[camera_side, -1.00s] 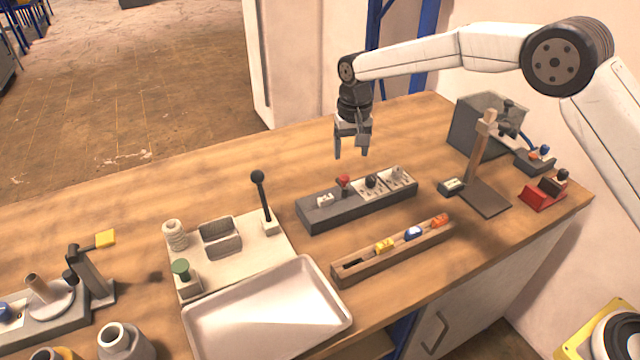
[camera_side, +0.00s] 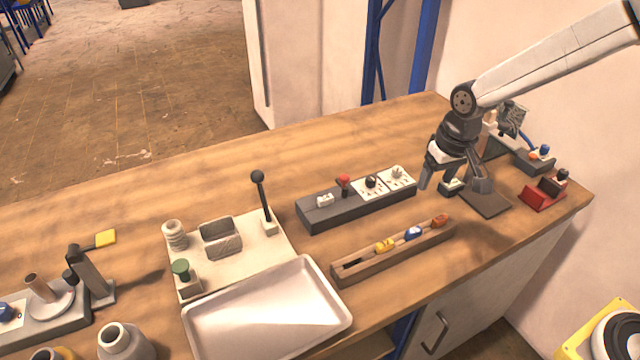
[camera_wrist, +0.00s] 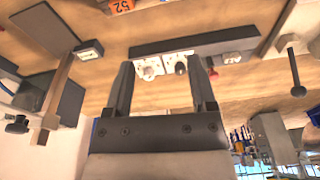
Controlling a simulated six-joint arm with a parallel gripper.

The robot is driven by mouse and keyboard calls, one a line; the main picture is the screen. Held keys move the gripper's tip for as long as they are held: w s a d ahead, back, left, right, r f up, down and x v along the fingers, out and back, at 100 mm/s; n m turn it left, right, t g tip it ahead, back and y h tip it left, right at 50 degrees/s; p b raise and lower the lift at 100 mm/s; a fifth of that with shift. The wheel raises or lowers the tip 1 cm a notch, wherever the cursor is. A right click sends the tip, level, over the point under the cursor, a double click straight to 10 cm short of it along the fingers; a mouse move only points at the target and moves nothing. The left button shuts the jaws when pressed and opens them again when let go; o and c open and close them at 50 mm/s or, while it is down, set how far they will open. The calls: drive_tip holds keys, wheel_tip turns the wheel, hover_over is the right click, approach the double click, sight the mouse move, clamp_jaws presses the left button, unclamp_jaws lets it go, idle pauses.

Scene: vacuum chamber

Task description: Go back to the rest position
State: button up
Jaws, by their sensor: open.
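My gripper (camera_side: 452,184) is at the right side of the bench in the side view, above the surface near the right end of the dark switch box. Its two fingers are spread apart with nothing between them. In the wrist view my gripper (camera_wrist: 160,92) also shows open. Beyond its fingertips lies the dark switch box (camera_side: 318,217), which carries a red knob, a black knob and white panels; it also shows in the wrist view (camera_wrist: 222,42). My arm partly hides the stand with the dark base plate (camera_side: 488,203).
A wooden rack (camera_side: 345,277) with yellow, blue and orange pieces lies in front of the switch box. A white tray (camera_side: 265,320) and a lever board (camera_side: 272,232) are further left. A red block (camera_side: 541,198) sits at the right edge. The back of the bench is clear.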

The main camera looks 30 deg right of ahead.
drive_tip(key=s+d+f+n, duration=0.1)
drive_tip(key=s+d, duration=0.1)
drive_tip(key=s, duration=1)
drive_tip(key=shift+s+d+f+t, duration=0.2)
drive_tip(key=shift+d+f+t, duration=0.15)
drive_tip(key=shift+f+t, duration=0.05)
